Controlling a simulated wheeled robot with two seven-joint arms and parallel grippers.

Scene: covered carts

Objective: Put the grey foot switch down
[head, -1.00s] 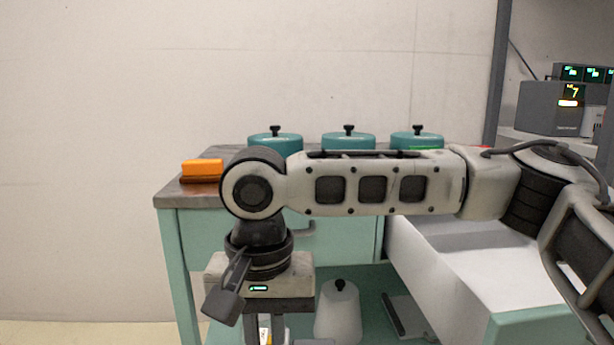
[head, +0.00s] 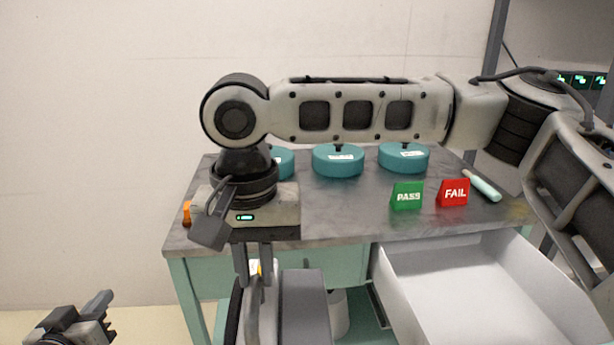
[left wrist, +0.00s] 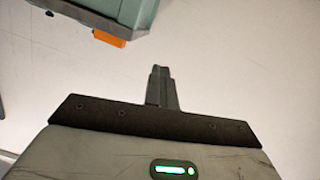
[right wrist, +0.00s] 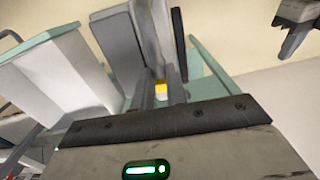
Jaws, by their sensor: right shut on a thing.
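The grey foot switch (head: 303,308) hangs in my right gripper (head: 258,265), in front of the cart's left part. It shows as tall grey plates with a small yellow-and-white label, and its lower end is cut off in the head view. In the right wrist view the grey foot switch (right wrist: 122,48) sits between and beside the fingers. My right gripper is shut on it. My left gripper (head: 104,312) is low at the left, away from the cart; in the left wrist view its fingers (left wrist: 162,86) are together with nothing between them.
The cart top (head: 345,215) carries teal lidded pots (head: 338,160), a green PASS sign (head: 407,196), a red FAIL sign (head: 453,193), a teal-handled tool (head: 482,186) and an orange item (head: 187,213). Its middle front is clear. An open white drawer (head: 480,285) juts out, empty where visible.

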